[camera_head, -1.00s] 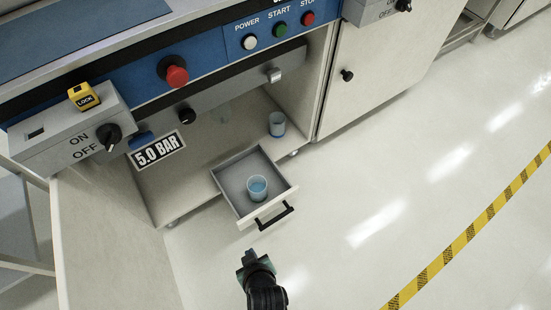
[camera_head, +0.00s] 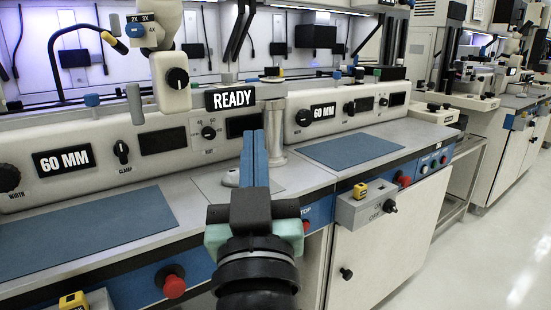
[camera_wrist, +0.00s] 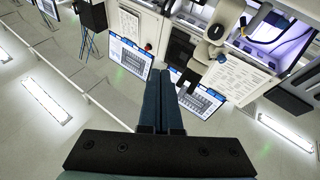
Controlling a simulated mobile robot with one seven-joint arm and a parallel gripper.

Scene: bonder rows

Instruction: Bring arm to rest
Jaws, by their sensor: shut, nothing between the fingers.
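My gripper (camera_head: 254,150) is in the middle of the head view, raised in front of the bench, with its blue fingers pointing up and away. The fingers are together with nothing between them. In the wrist view my gripper (camera_wrist: 164,85) also shows its two dark blue fingers side by side and closed. Nothing is seen touching the fingers, though the distance to the machine behind them cannot be told.
The bench carries machines with a READY display (camera_head: 230,98) and blue mats (camera_head: 350,150). A control box (camera_head: 372,208) with a yellow lock sticks out at the front. Red buttons (camera_head: 173,286) line the bench edge. Clear floor (camera_head: 480,240) lies to the right.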

